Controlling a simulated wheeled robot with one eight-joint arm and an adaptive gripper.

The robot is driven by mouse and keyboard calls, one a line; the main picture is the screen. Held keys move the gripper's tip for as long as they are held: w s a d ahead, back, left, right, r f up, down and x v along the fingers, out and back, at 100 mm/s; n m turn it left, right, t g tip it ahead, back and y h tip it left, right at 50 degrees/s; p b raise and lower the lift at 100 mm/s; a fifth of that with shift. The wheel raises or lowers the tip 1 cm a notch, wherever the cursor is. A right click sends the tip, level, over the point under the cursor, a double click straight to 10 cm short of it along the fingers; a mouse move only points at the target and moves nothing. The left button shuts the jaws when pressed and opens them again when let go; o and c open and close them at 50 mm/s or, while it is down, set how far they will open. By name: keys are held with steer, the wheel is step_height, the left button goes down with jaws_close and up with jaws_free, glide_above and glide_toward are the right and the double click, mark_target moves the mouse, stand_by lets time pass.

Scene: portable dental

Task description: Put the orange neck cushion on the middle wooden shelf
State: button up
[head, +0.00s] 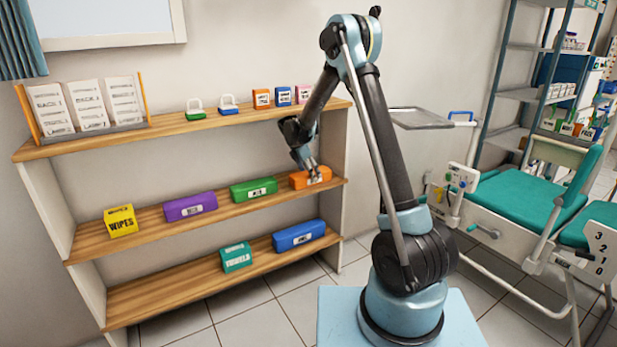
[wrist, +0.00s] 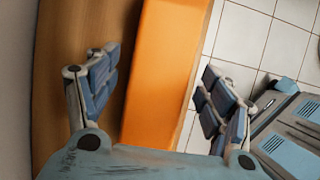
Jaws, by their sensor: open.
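The orange neck cushion (head: 325,175) is a long orange block with a white label. It lies at the right end of the middle wooden shelf (head: 151,226), beside the green cushion. In the wrist view the orange cushion (wrist: 170,60) runs between my two fingers, along the shelf's front edge, with floor tiles beyond it. My gripper (head: 312,172) is right over the cushion, pointing down. In the wrist view my gripper (wrist: 160,92) is open, with a finger on each side and gaps to the cushion. Its lower part is hidden.
The middle shelf also holds a yellow wipes box (head: 120,221), a purple cushion (head: 190,207) and a green cushion (head: 254,190). A blue cushion (head: 299,236) and a teal box (head: 236,257) sit on the bottom shelf.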

steer(key=s+a, duration=0.2)
steer(key=a, duration=0.1)
steer(key=s+a, duration=0.2)
steer(key=a, duration=0.1)
steer(key=s+a, duration=0.2)
steer(key=a, duration=0.1)
steer(key=shift+s+a, duration=0.3)
steer(key=shift+a, duration=0.05)
